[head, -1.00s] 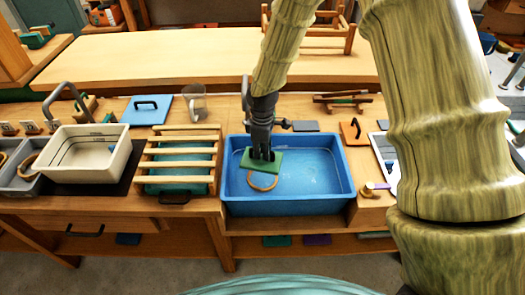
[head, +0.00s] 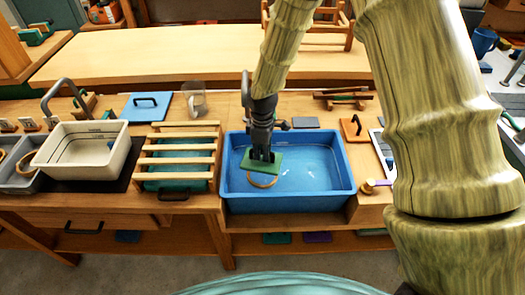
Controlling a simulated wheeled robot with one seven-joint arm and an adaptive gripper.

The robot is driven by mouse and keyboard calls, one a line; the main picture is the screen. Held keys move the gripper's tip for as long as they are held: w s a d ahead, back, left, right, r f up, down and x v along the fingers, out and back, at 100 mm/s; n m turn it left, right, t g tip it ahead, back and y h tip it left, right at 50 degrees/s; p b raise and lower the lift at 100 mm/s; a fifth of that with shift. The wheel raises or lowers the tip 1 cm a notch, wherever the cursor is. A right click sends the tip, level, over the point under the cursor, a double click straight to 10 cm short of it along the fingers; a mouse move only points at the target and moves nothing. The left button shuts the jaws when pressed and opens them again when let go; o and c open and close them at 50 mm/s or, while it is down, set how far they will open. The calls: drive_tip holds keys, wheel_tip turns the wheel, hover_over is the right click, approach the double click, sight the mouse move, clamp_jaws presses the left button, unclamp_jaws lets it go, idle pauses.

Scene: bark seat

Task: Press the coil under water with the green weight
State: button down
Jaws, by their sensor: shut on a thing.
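The blue basin (head: 290,201) stands on the bench in the middle of the head view and looks filled with water. The coil (head: 262,182), a tan ring, lies in its left part. My gripper (head: 262,154) points down over the basin and is shut on the green weight (head: 275,165), a flat green plate. The weight is over the far part of the coil and hides it; the near edge of the ring shows in front. I cannot tell whether the weight touches the coil or how deep the coil lies.
Left of the basin is a slatted wooden rack (head: 180,150), then a white tub (head: 90,148). A blue lidded board (head: 146,107) and a clear jug (head: 194,100) stand behind. An orange board (head: 353,130) and a brass knob (head: 370,185) are on the right.

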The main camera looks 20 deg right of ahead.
drive_tip(key=shift+f+b, duration=2.3)
drive_tip(key=shift+f, duration=4)
drive_tip(key=shift+f, duration=0.1)
drive_tip(key=c, duration=0.9)
unclamp_jaws()
drive_tip(key=shift+c, duration=0.2)
drive_tip(key=shift+r+p, duration=6.25)
drive_tip(key=shift+r, duration=2.3)
